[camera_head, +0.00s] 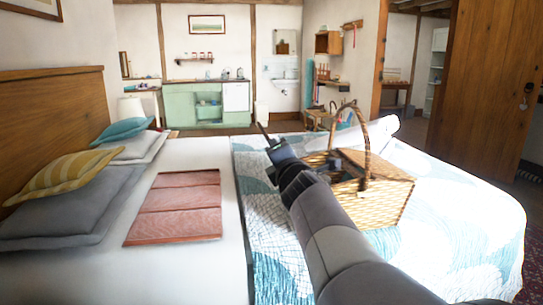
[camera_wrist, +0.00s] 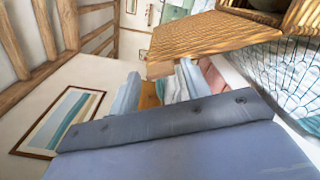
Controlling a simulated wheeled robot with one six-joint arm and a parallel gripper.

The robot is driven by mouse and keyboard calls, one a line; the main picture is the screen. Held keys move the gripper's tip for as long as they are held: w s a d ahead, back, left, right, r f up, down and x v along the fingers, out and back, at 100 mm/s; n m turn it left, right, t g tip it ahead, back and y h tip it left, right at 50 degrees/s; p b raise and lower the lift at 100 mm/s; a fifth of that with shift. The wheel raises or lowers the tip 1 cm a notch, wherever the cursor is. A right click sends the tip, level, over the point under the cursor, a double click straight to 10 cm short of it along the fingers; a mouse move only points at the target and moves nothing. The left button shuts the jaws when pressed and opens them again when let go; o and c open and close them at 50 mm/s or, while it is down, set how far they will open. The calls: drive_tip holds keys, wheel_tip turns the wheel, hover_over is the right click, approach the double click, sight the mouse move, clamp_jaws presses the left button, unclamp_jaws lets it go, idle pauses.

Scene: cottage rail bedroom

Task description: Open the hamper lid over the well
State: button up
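The wicker hamper (camera_head: 388,205) stands on the bed with its arched handle (camera_head: 366,140) upright. Its right-hand lid (camera_head: 375,166) lies flat. My gripper (camera_head: 267,139) is at the hamper's left side, and my arm hides part of the hamper's front left. In the wrist view a woven lid panel (camera_wrist: 225,32) stretches out from the hamper, swung away from its dark inside, with a small tab (camera_wrist: 160,69) on its edge. My gripper (camera_wrist: 155,88) is open there, its pale fingers apart with the tab near their tips. Contact cannot be told.
The bed carries a folded pink blanket (camera_head: 178,207), a yellow striped pillow (camera_head: 62,177) and grey pillows (camera_head: 70,217) on the left. A white roll (camera_head: 383,130) lies behind the hamper. The quilt (camera_head: 470,225) right of the hamper is clear.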

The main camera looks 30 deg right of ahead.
drive_tip(key=shift+o, duration=0.6)
drive_tip(key=p+v, duration=0.2)
drive_tip(key=v, duration=0.5)
drive_tip(key=shift+s, duration=0.3)
drive_tip(key=shift+a, duration=0.1)
drive_tip(key=b+x, duration=0.1)
drive_tip(key=x, duration=0.6)
drive_tip(key=shift+w+d+r, duration=0.15)
drive_tip(key=shift+w+d, duration=0.05)
drive_tip(key=shift+d, duration=0.2)
